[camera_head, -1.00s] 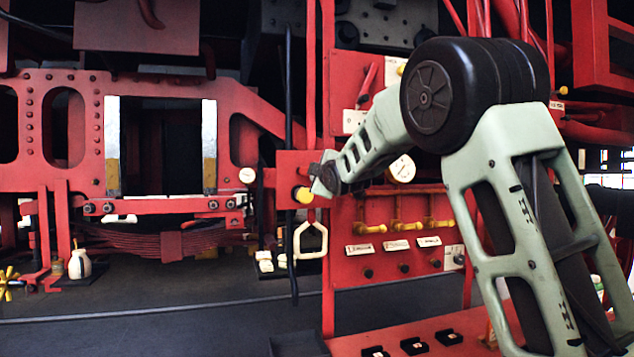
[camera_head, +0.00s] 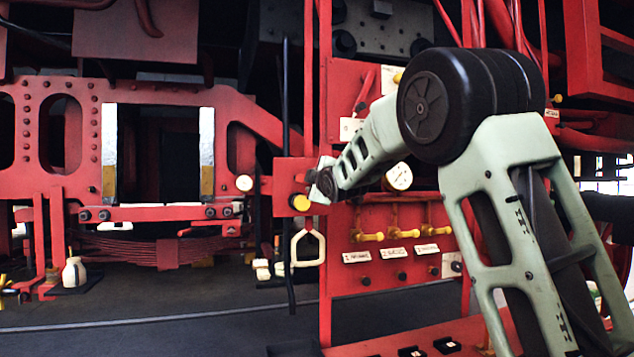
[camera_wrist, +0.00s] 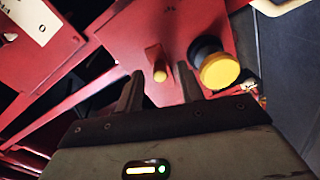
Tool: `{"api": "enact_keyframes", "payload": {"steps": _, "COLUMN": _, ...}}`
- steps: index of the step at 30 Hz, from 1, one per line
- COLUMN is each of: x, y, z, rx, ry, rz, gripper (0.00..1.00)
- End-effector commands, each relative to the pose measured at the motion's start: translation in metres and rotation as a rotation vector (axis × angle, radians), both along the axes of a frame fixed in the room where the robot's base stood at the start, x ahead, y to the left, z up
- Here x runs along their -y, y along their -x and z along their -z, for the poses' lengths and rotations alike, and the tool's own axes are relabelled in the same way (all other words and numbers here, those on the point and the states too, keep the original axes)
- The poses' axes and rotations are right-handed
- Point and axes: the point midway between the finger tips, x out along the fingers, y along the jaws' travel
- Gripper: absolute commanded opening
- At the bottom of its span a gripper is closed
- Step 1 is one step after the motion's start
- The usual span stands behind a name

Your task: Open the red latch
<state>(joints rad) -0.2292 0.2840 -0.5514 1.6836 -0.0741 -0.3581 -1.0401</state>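In the wrist view a short red peg with a yellow tip (camera_wrist: 155,61) sticks out from a red face. It appears to be the red latch. My gripper (camera_wrist: 160,72) is open with the peg's tip between its two fingers, and a gap shows on both sides. I cannot tell how far the peg reaches in. A round yellow knob with a black collar (camera_wrist: 218,68) stands close to the right finger. In the head view this yellow knob (camera_head: 300,202) sits on a red box (camera_head: 290,175) beside my wrist. The gripper's fingers cannot be made out there.
A cream triangular handle (camera_head: 308,248) hangs below the red box. A red panel right of it bears a white gauge (camera_head: 399,177) and yellow taps (camera_head: 404,234) above white labels. In the wrist view a white plate (camera_wrist: 28,15) sits at upper left.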

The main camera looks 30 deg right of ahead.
Motion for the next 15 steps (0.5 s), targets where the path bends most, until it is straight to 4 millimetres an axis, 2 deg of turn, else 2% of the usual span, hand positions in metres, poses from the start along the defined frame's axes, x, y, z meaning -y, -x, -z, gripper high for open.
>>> {"api": "enact_keyframes", "payload": {"steps": 5, "x": -0.005, "y": 0.013, "z": 0.001, "rx": 0.003, "ry": -0.001, "rz": -0.001, "gripper": 0.38}}
{"api": "enact_keyframes", "payload": {"steps": 15, "x": -0.022, "y": 0.074, "z": -0.001, "rx": 0.004, "ry": -0.005, "rz": -0.004, "gripper": 0.38}}
